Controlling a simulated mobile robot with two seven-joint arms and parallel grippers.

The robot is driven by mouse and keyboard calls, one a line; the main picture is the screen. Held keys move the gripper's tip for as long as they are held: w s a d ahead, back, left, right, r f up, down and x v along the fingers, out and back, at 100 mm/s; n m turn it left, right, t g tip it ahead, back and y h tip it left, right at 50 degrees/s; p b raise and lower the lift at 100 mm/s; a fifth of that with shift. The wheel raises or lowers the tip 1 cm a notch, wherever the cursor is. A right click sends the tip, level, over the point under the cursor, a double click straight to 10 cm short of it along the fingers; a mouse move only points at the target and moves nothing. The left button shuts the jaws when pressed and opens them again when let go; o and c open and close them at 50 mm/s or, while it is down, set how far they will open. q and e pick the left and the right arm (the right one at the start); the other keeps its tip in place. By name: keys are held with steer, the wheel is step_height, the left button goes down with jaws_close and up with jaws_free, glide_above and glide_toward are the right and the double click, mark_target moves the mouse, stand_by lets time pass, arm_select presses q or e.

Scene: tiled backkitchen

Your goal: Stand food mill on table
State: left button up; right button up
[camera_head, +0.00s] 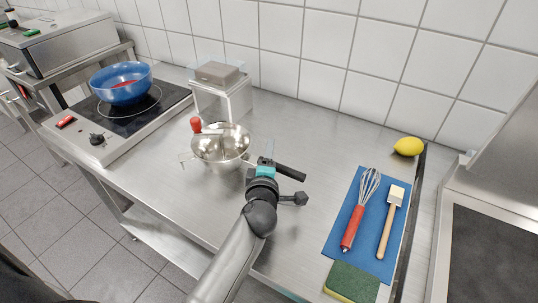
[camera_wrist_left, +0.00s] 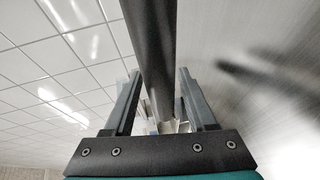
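The food mill (camera_head: 235,148) is a shiny steel bowl with a red crank knob and a black handle (camera_head: 291,172). It is at the middle of the steel table (camera_head: 180,195). From the head I cannot tell whether its base touches the table. My left gripper (camera_head: 267,160) is at the handle, right of the bowl. In the left wrist view the dark handle (camera_wrist_left: 152,45) runs between the two fingers, which close on its sides. My right gripper is not in view.
A scale with a brown block (camera_head: 217,72) stands behind the mill. A hob with a blue pan (camera_head: 121,84) is at left. At right are a blue mat (camera_head: 340,236) with whisk (camera_head: 359,208) and brush (camera_head: 390,222), a sponge (camera_head: 352,283) and a lemon (camera_head: 408,146).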

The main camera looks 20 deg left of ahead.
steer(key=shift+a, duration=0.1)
arm_select(q)
steer(key=shift+s+d+r, duration=0.15)
steer(key=shift+s+d, duration=0.1)
steer(key=shift+s, duration=0.3)
steer(key=p+v, duration=0.2)
steer(key=v, duration=0.7)
steer(key=shift+s, duration=0.25)
steer(key=shift+s+d+r, duration=0.1)
steer(key=shift+s+d, duration=0.15)
steer(key=shift+s, duration=0.35)
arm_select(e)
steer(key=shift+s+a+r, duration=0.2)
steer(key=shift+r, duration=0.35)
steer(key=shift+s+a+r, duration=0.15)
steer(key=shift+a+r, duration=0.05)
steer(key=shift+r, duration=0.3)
